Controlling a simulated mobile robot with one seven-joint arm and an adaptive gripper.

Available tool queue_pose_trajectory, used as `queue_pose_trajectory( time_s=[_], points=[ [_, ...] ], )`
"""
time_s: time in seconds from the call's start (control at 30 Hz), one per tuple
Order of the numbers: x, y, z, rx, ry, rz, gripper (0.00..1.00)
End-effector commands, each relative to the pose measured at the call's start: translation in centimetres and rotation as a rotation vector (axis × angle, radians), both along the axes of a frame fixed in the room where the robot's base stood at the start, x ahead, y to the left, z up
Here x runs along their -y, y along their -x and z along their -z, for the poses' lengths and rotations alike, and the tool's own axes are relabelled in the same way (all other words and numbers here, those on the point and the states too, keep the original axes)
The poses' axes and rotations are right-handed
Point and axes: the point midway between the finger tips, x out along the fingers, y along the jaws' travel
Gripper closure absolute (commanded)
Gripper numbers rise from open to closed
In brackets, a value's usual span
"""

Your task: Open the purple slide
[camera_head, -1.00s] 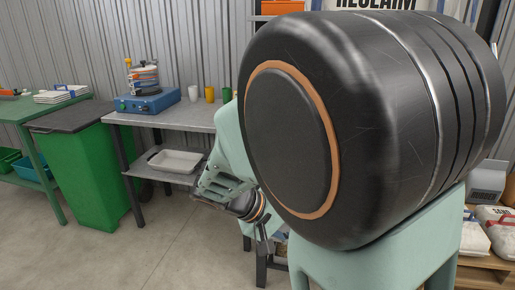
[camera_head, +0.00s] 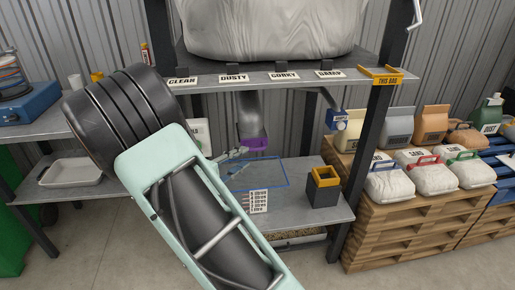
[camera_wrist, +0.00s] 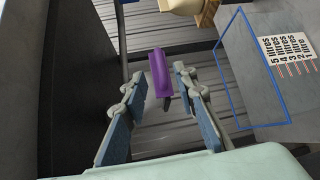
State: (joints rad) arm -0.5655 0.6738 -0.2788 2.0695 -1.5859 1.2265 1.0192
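The purple slide (camera_head: 253,144) sits at the lower end of a grey chute (camera_head: 249,113) beneath the upper shelf. It also shows in the wrist view (camera_wrist: 160,72) as a purple bar beyond and between my fingertips. My gripper (camera_head: 235,160) is just left of and slightly below the slide in the head view. In the wrist view my gripper (camera_wrist: 157,80) has its two fingers apart, with nothing clamped between them. I cannot tell whether a finger touches the slide. My arm hides part of the shelf.
A blue outline (camera_head: 262,173) is on the lower shelf. A measuring card (camera_head: 257,201) marked in litres hangs at its front. A dark box with a yellow rim (camera_head: 323,184) stands right of it. A rack post (camera_head: 366,150) and a pallet with bags (camera_head: 410,220) are further right.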

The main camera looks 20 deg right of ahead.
Motion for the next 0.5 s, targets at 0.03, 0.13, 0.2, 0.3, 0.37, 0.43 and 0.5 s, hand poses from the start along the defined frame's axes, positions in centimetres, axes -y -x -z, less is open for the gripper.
queue_pose_trajectory(
  time_s=[0.03, 0.13, 0.2, 0.3, 0.37, 0.43, 0.5],
  points=[
    [1.1, -0.4, 0.3, -0.001, 0.000, 0.004, 0.73],
    [2.8, -1.3, 0.5, -0.002, 0.001, 0.005, 0.73],
    [4.0, -2.0, 0.7, -0.001, 0.000, 0.005, 0.73],
    [5.3, -2.7, 0.9, -0.001, 0.000, 0.004, 0.73],
    [6.0, -3.1, 1.0, -0.001, 0.000, 0.003, 0.73],
    [6.5, -3.4, 1.1, -0.001, 0.000, 0.003, 0.73],
    [6.9, -3.6, 1.1, -0.001, 0.000, 0.003, 0.73]
  ],
)
